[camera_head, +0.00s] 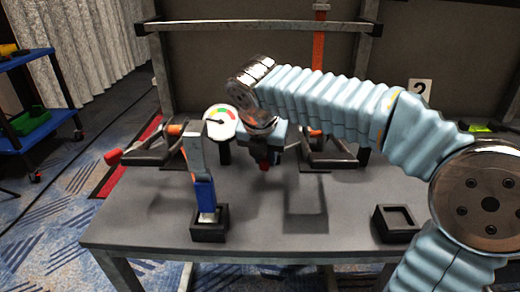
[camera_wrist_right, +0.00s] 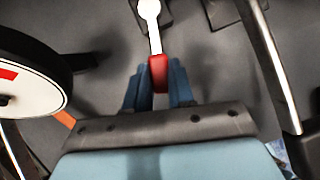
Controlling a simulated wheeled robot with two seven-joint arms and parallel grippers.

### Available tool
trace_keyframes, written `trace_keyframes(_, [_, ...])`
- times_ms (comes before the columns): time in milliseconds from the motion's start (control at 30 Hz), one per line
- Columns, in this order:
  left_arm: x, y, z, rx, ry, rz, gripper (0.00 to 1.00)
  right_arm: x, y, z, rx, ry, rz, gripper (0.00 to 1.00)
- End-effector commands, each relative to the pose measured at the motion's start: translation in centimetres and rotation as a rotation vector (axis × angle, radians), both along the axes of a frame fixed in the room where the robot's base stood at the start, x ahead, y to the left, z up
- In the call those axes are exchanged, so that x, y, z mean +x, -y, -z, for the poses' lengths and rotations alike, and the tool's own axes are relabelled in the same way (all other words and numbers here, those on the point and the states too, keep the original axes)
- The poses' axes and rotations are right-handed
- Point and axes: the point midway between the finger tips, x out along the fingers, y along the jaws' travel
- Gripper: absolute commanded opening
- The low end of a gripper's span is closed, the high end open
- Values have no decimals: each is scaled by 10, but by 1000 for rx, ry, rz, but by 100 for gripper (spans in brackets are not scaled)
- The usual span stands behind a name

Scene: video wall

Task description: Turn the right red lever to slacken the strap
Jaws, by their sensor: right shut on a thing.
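The right red lever (camera_wrist_right: 158,72) has a red grip on a pale metal shaft with a round end. My right gripper (camera_wrist_right: 158,90) is shut around the red grip, with a blue finger on each side. In the head view my right gripper (camera_head: 266,155) is above the middle of the table, and its wrist hides part of the lever. An orange strap (camera_head: 318,55) runs down the back panel behind my arm toward the dark right ratchet (camera_head: 330,155). Another red lever (camera_head: 113,156) sticks out to the left of the left ratchet (camera_head: 150,150). My left gripper is not in view.
A round gauge (camera_head: 214,118) stands just left of my right gripper. A grey-and-blue upright tool (camera_head: 203,185) stands in a black holder (camera_head: 209,232). An empty black holder (camera_head: 396,224) is at the right of the grey table (camera_head: 270,228). The table's front middle is clear.

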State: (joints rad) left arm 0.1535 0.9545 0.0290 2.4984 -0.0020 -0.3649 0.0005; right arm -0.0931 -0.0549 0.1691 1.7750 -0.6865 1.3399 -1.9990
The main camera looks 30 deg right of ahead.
Motion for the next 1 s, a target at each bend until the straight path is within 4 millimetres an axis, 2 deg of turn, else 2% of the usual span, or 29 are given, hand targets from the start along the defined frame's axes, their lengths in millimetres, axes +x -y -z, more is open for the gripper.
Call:
trace_keyframes(400, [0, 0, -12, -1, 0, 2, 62, -11, 11, 4, 3, -13, -201, 0])
trace_keyframes(933, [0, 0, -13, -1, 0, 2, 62, -13, 12, 6, 4, -17, -229, 0])
trace_keyframes(967, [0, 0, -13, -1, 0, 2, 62, -13, 12, 6, 4, -17, -229, 26])
trace_keyframes(1000, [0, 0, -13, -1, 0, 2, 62, -13, 12, 6, 4, -17, -229, 32])
